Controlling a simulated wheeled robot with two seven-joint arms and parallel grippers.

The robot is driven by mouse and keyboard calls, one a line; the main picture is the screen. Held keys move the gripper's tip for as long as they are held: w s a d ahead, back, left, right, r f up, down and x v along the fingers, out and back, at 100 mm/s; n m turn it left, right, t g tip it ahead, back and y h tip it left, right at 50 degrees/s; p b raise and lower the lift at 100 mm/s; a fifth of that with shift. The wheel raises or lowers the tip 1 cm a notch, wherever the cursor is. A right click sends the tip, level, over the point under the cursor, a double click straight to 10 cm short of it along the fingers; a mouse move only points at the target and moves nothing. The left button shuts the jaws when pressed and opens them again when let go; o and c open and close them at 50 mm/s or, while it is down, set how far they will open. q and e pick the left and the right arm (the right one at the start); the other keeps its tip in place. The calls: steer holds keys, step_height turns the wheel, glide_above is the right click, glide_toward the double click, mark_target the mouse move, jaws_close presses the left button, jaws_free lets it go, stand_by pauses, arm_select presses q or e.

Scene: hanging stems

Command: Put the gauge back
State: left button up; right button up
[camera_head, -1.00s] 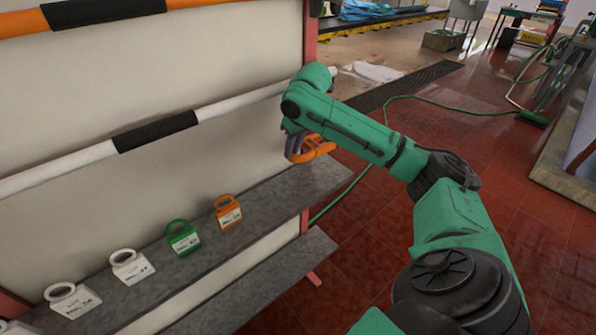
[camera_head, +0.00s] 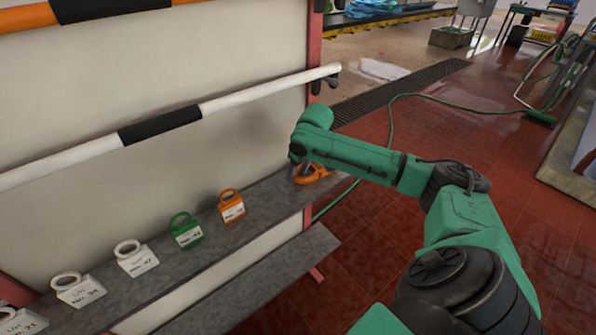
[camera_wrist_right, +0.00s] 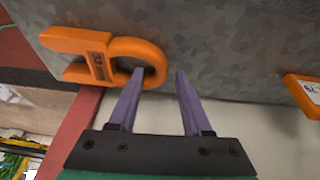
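The orange gauge (camera_head: 312,175) lies at the right end of the upper grey shelf (camera_head: 262,205). In the right wrist view the gauge (camera_wrist_right: 92,52) shows a forked end, a dark label and a ring handle. My right gripper (camera_head: 299,167) is low over the shelf, at the gauge. In the right wrist view its two purple fingers (camera_wrist_right: 160,74) are apart, one over the ring's opening and one outside its rim, with a gap beside the rim. Whether a finger touches the ring cannot be told. My left gripper is out of view.
Several labelled tags with ring handles stand along the shelf, including an orange one (camera_head: 231,206), a green one (camera_head: 186,230) and a white one (camera_head: 136,258). A white rail with a black band (camera_head: 160,126) runs above. A lower shelf (camera_head: 270,272) sits below.

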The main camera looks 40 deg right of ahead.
steer(key=shift+r, duration=0.15)
steer(key=v, duration=1.2)
